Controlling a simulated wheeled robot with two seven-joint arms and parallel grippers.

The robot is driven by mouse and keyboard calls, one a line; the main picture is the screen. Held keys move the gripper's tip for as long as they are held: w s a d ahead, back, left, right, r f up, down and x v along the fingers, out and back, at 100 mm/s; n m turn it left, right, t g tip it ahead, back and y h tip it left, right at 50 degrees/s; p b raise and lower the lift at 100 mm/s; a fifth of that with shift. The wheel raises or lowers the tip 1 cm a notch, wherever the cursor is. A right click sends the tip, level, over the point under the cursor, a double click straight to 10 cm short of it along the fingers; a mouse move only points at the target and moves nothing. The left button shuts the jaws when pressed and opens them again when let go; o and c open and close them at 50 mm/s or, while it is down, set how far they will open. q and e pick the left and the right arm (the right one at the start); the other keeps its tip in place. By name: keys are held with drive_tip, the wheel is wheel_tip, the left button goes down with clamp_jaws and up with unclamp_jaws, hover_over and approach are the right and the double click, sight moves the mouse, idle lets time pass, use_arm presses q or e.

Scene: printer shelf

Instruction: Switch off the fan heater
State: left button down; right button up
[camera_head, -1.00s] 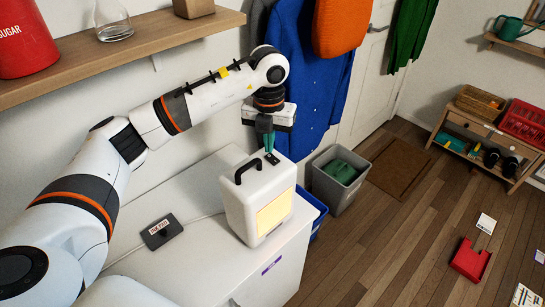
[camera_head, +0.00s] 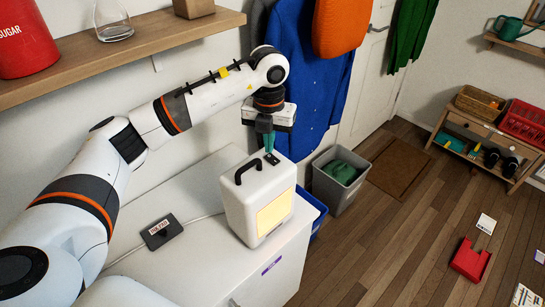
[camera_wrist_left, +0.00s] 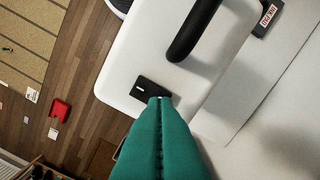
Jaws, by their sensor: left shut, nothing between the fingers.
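The white fan heater (camera_head: 248,205) stands upright on the white cabinet top, with a black handle on its top and a glowing yellow front panel. A small black switch plate (camera_head: 271,159) sits on its top near the back right corner; it also shows in the left wrist view (camera_wrist_left: 146,87). My left gripper (camera_head: 268,150) points down with shut, empty green fingers. In the left wrist view its fingertips (camera_wrist_left: 159,98) are at the switch plate's edge and cover part of it. I cannot tell whether they touch it. My right gripper is not in view.
A black block with a label (camera_head: 161,231) lies on the white cabinet top (camera_head: 190,270), left of the heater. A grey bin (camera_head: 337,185) stands on the floor right of the cabinet. A wooden shelf (camera_head: 130,50) with a red sugar tin runs along the wall above.

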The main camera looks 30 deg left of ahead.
sight(269, 156)
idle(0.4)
use_arm(q)
drive_tip(key=shift+f+b, duration=0.7)
drive_tip(key=shift+f, duration=0.25)
idle(0.3)
drive_tip(key=shift+r+p, duration=2.3)
drive_tip(key=shift+r, duration=1.3)
drive_tip(key=shift+f, duration=0.1)
